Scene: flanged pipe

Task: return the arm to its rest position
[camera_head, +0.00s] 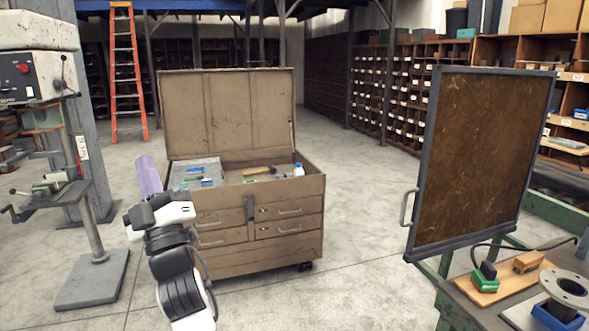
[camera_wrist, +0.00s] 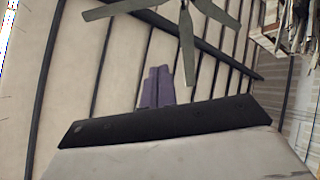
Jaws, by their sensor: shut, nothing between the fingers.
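My arm stands in front of the tool chest in the head view, left of the picture's middle. My gripper (camera_head: 150,176) points upward, with its purple fingers at the top. In the wrist view my gripper's purple fingers (camera_wrist: 157,86) are together, with nothing between them. The grey flanged pipe (camera_head: 568,287) stands at the lower right on the bench, in or against a blue block (camera_head: 557,316); its lower part is partly cut off by the picture edge.
The open brown tool chest (camera_head: 262,220) stands close behind my arm. A drill press (camera_head: 92,275) is at left. A framed brown panel (camera_head: 477,165) rises at right above the bench, which holds a green-and-wood block (camera_head: 485,282). Floor between chest and panel is clear. A ceiling fan (camera_wrist: 187,40) shows overhead.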

